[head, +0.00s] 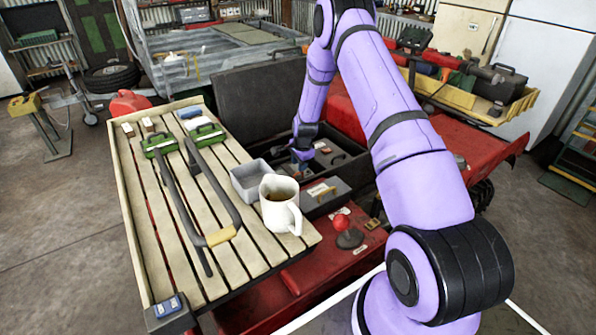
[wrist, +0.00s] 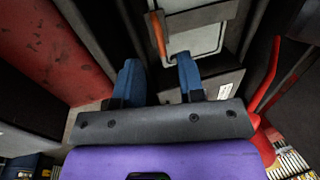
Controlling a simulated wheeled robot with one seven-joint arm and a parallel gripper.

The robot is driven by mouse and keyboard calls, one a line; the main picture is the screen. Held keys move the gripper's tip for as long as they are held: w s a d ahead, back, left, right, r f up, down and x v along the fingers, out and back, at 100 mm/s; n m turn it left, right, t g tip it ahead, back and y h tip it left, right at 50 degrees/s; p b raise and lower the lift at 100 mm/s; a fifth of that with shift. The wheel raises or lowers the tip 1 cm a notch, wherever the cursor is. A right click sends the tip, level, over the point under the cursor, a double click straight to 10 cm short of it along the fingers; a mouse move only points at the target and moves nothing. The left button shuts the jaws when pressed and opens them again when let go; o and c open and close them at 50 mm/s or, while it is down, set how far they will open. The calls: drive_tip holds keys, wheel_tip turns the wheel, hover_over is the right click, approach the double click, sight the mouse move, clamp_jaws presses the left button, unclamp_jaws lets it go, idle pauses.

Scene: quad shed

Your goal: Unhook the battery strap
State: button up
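My gripper (wrist: 159,75) has two blue fingertips standing apart with an empty gap between them. It also shows in the head view (head: 302,154), reaching down into a black open-topped box (head: 288,152). In the wrist view an orange-brown strip (wrist: 157,34), which looks like the strap, lies just beyond the fingertips, nearer the left one. It runs along the edge of a pale grey block (wrist: 197,38) that may be the battery. No contact between fingers and strip can be seen. The strip's hook or fastening cannot be made out.
A slatted rack (head: 152,205) at left bears a white mug (head: 281,208), a grey open bin (head: 250,180) and a bent bar with yellow tape (head: 220,237). A red-knobbed lever (head: 345,228) stands in front. The box's dark lid (head: 262,98) is raised behind. Box walls hem in my gripper.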

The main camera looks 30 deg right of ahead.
drive_tip(key=shift+w+f, duration=0.25)
drive_tip(key=shift+f, duration=0.8)
drive_tip(key=shift+w+f, duration=0.2)
drive_tip(key=shift+f, duration=0.85)
clamp_jaws()
